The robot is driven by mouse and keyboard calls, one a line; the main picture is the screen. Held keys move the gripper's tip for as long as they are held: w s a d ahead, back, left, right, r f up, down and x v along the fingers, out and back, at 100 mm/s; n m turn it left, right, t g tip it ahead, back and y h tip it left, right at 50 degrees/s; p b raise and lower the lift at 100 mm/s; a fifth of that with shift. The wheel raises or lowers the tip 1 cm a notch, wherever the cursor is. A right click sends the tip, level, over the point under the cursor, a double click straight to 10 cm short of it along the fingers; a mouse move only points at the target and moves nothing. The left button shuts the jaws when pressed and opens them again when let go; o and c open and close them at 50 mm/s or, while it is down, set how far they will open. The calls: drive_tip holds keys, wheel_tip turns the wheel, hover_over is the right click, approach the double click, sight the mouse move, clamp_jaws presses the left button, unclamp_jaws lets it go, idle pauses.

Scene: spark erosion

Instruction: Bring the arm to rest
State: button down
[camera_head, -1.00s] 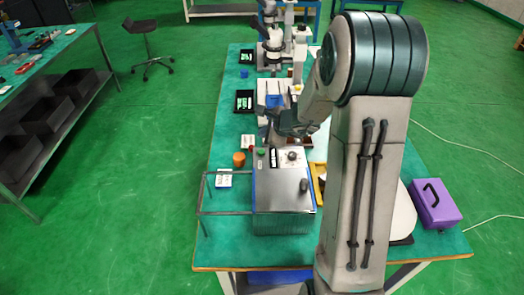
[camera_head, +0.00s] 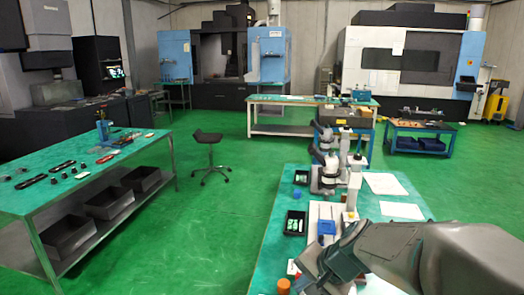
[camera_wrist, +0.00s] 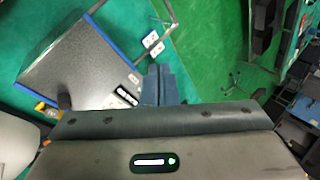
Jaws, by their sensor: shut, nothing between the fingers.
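My gripper (camera_wrist: 160,85) shows in the wrist view with its two dark fingers together and nothing between them. It hangs above the green bench, beside a grey metal box (camera_wrist: 80,70) with blue edges; I cannot tell how high. In the head view my arm reaches in from the lower right over the bench (camera_head: 262,262), and its bulk hides much of the near part. The fingers are not clear in that view.
Microscope-like instruments (camera_head: 325,170), black trays (camera_head: 296,222) and an orange cylinder (camera_head: 284,286) stand on the bench. A stool (camera_head: 209,140) stands on the open green floor. A second bench (camera_head: 90,165) is at left. Large machines line the back wall.

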drive_tip(key=s+d+r+n+h, duration=0.1)
drive_tip(key=s+d+n+h, duration=0.1)
drive_tip(key=s, duration=0.4)
drive_tip(key=s+d+r+n+h, duration=0.1)
drive_tip(key=s+d+n+h, duration=0.2)
drive_tip(key=s, duration=0.4)
drive_tip(key=d+n, duration=0.1)
drive_tip(key=n, duration=0.1)
drive_tip(key=shift+s+n+g, duration=0.25)
drive_tip(key=shift+n+g, duration=0.05)
